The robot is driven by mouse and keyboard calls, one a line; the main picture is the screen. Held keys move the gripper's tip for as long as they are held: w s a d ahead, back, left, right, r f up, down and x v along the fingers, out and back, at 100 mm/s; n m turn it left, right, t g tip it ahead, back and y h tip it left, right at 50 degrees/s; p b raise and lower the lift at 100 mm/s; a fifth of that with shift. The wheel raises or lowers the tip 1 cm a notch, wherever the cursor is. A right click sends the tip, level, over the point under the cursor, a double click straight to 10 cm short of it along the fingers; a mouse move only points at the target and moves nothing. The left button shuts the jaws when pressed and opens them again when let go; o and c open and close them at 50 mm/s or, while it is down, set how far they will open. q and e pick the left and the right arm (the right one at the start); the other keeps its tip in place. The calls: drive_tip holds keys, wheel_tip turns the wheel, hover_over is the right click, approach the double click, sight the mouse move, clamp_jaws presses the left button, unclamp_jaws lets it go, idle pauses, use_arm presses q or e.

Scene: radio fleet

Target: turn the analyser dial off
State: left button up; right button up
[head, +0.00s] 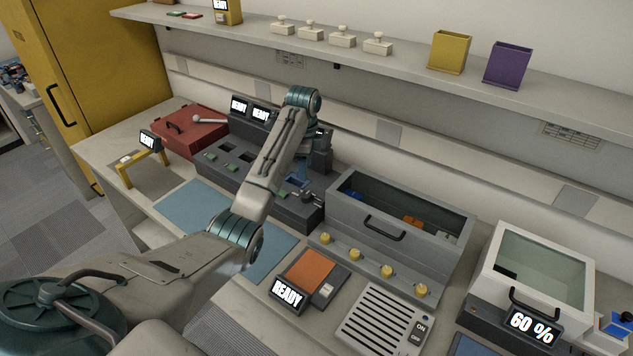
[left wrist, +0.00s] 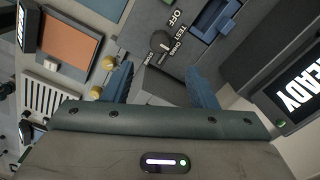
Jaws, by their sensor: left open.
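The analyser (head: 235,160) is a long dark grey unit at the back of the bench, with READY screens. Its dial (head: 307,197) is a dark round knob near its right end. In the left wrist view the dial (left wrist: 147,40) stands beside the labels OFF, TEST and smaller ones. A pale mark on it lies on the label side, but I cannot tell its exact setting. My left gripper (head: 302,175) is just above this end of the analyser. Its blue fingers (left wrist: 160,70) are open and empty, apart from the dial, which lies beyond the tips. My right gripper is out of view.
A grey open bin (head: 345,212) stands right of the analyser. An orange-topped pad (head: 305,268) with a READY screen and a row of yellow knobs (head: 357,255) are in front. A red case (head: 190,127) sits left. A blue mat (head: 190,200) is partly clear.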

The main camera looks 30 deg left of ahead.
use_arm(q)
drive_tip(key=p, duration=0.3)
hover_over(306, 194)
drive_tip(key=f, duration=0.6)
drive_tip(key=shift+s, duration=0.2)
drive_tip(key=f, duration=0.3)
drive_tip(key=shift+w+f, duration=0.25)
drive_tip(key=shift+f, duration=0.35)
drive_tip(key=shift+c, duration=0.6)
drive_tip(key=c, duration=0.8)
drive_tip(key=shift+c, duration=0.2)
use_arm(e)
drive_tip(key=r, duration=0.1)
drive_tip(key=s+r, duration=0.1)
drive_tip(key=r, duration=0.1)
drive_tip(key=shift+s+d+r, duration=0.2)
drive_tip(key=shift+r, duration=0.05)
use_arm(q)
drive_tip(key=shift+p, duration=0.35)
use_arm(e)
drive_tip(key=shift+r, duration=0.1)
